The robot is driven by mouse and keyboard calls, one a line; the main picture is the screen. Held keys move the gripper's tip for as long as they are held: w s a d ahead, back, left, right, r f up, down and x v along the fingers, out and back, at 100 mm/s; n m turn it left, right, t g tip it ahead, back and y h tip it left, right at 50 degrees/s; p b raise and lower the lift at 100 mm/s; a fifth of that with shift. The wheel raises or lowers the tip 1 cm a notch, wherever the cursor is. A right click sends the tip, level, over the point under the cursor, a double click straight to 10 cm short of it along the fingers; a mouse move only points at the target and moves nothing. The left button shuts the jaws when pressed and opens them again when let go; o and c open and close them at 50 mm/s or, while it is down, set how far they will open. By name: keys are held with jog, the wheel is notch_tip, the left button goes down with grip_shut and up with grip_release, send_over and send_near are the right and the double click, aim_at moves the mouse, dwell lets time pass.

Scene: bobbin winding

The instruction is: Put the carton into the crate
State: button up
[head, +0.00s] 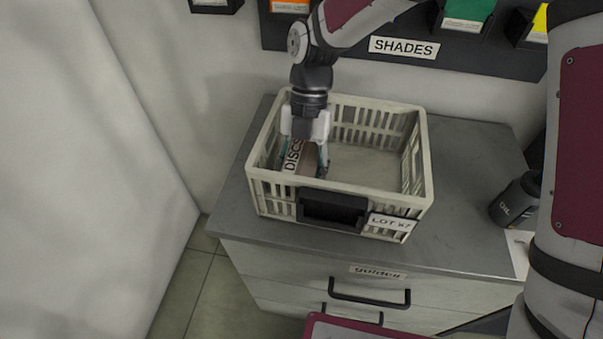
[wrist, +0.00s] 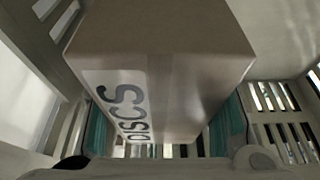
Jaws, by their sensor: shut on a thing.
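The carton (wrist: 185,85) is a brown box with a white label reading DISCS. My gripper (wrist: 165,140) is shut on it, with a teal fingertip pad on each side. In the head view my gripper (head: 305,150) points down inside the left part of the crate, and the carton (head: 307,160) shows between its fingers. The crate (head: 330,188) is a cream slatted box with a black front handle and a LOT label, standing on the grey cabinet top. Whether the carton touches the crate floor is hidden.
The right part of the crate is empty. A dark bottle-like object (head: 515,198) stands on the cabinet top (head: 470,160) to the right. A dark rack (head: 400,38) labelled SHADES is on the wall behind. The cabinet front has drawers with black handles (head: 368,298).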

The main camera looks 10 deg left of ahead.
jog(key=shift+f, duration=0.35)
jog(key=shift+f, duration=0.15)
jog(key=shift+f+b, duration=0.3)
jog(key=shift+f, duration=0.05)
jog(key=shift+f, duration=0.1)
jog(key=o, duration=1.2)
jog(key=shift+o, duration=0.2)
